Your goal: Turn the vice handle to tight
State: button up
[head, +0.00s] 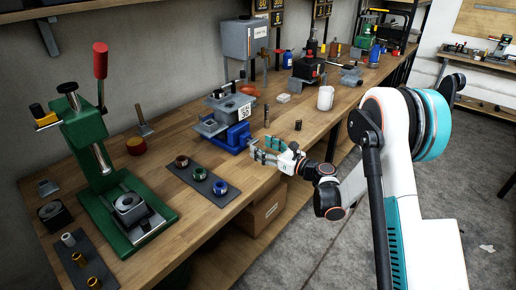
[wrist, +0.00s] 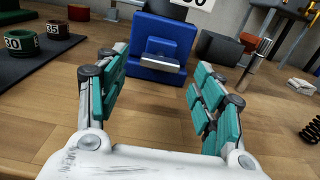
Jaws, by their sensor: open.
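The blue vice (head: 236,137) stands on the wooden bench, left of my gripper in the head view. In the wrist view the blue vice (wrist: 163,42) is straight ahead, and a short silver bar (wrist: 147,63), apparently its handle, crosses its front face roughly level. My gripper (head: 264,149) is open, with its teal fingers pointing at the vice. In the wrist view the fingers of my gripper (wrist: 160,80) are spread to either side with nothing between them. The bar lies beyond them, apparently apart from both.
A dark mat (head: 203,181) with several coloured numbered rings lies front-left of the vice. A green press (head: 113,190) with a red lever stands further left. A slim metal cylinder (wrist: 255,65) and a black spring (wrist: 311,130) stand to the right. Bare bench lies between the fingers.

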aim_at(253, 142)
jog(key=shift+x, duration=1.4)
jog(key=c, duration=1.1)
jog(key=shift+o, duration=0.3)
